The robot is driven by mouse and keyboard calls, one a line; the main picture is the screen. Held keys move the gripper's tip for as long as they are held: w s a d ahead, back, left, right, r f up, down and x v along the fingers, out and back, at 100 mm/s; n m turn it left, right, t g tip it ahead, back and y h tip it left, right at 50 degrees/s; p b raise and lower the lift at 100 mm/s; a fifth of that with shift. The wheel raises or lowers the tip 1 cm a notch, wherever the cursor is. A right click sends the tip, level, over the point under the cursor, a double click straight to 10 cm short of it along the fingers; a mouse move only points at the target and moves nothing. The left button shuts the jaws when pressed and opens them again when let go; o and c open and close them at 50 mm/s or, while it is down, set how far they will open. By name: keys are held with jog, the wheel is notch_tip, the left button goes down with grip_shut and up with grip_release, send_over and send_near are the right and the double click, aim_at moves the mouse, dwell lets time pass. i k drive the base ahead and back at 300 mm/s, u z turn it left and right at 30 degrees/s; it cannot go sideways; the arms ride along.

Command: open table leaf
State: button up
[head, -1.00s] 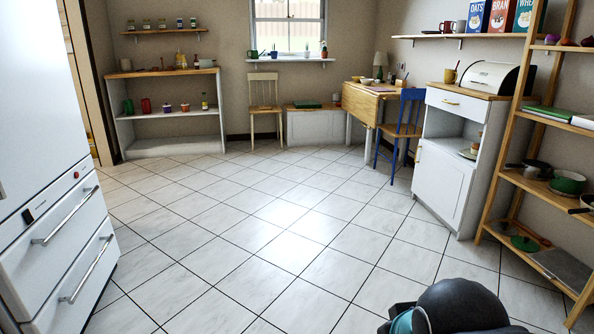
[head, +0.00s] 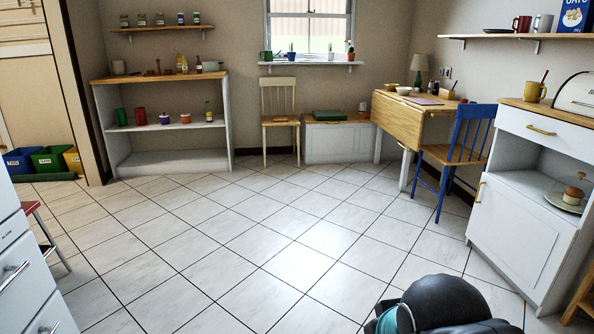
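The wooden drop-leaf table (head: 428,104) stands at the back right against the wall. Its leaf (head: 398,121) hangs down on the side facing the room. Bowls, a purple mat, a small box and a green lamp are on the fixed top. A white table leg (head: 405,169) shows below the leaf. Part of my own arm shows at the bottom right, dark and rounded with a teal band. My gripper's fingers are not in view. The table is well across the floor from me.
A blue chair (head: 460,148) stands close at the table's right side. A white cabinet (head: 525,190) stands nearer on the right. A cream chair (head: 280,112) and low bench (head: 338,139) are at the back. White drawers (head: 30,275) are at near left. The tiled floor (head: 240,215) between is clear.

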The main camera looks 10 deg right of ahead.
aim_at(405, 123)
jog(key=z, duration=0.05)
jog(key=i, duration=1.9)
jog(key=z, duration=0.2)
jog(key=i, duration=1.9)
jog(key=z, duration=0.35)
jog(key=i, duration=1.25)
jog(key=z, duration=0.1)
